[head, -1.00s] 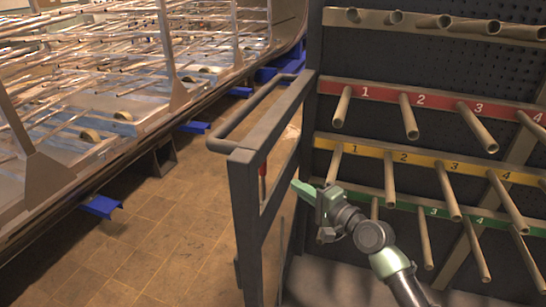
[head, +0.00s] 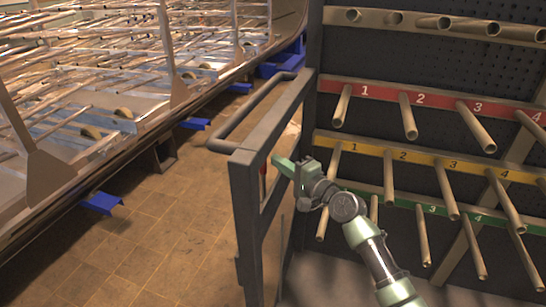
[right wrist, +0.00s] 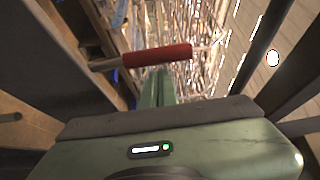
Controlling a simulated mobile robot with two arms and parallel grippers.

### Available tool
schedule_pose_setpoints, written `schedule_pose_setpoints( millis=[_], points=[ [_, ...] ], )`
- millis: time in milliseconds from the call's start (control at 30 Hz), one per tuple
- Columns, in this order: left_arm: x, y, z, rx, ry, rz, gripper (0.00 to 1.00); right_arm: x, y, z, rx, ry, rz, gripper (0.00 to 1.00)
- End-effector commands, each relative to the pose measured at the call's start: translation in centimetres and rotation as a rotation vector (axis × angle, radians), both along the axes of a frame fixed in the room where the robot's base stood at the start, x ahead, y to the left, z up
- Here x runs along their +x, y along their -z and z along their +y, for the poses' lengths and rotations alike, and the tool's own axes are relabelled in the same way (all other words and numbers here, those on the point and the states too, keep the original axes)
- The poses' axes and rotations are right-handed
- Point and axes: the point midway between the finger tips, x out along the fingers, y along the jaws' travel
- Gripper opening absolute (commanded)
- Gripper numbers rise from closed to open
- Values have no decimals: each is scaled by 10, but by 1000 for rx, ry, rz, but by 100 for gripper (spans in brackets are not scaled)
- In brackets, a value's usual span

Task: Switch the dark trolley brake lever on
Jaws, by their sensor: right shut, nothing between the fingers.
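The dark trolley (head: 243,185) has a grey-black frame with a push bar (head: 250,110) at its upper left. Its brake lever has a red grip (right wrist: 155,57) on a thin metal shaft (right wrist: 104,65), lying across the right wrist view. In the head view, only a small part of the red grip (head: 263,170) shows through the trolley frame. My right gripper (head: 277,161), green, is shut and empty beside the frame. In the right wrist view its fingers (right wrist: 158,78) point at the red grip, just below it in the picture; contact cannot be told. My left gripper is not in view.
The trolley's dark pegboard (head: 420,65) carries several tan pegs and red (head: 440,103), yellow (head: 420,158) and green numbered strips, close to my right arm. A large metal structure (head: 100,90) on blue supports (head: 101,203) stands at left. Tiled floor (head: 165,240) lies free between.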

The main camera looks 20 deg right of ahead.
Motion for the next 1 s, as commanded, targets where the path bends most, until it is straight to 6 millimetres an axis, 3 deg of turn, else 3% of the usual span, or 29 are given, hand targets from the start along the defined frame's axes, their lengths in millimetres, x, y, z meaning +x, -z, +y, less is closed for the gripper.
schedule_pose_setpoints(
  millis=[100,333,733,1000],
  points=[
    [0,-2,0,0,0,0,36,15,-1,7,3,0,0,0],
    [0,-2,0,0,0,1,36,25,0,12,0,0,0,0],
    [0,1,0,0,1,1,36,23,2,13,-5,-1,-8,0],
    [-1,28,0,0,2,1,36,10,7,22,-62,-2,-91,0]
  ],
)
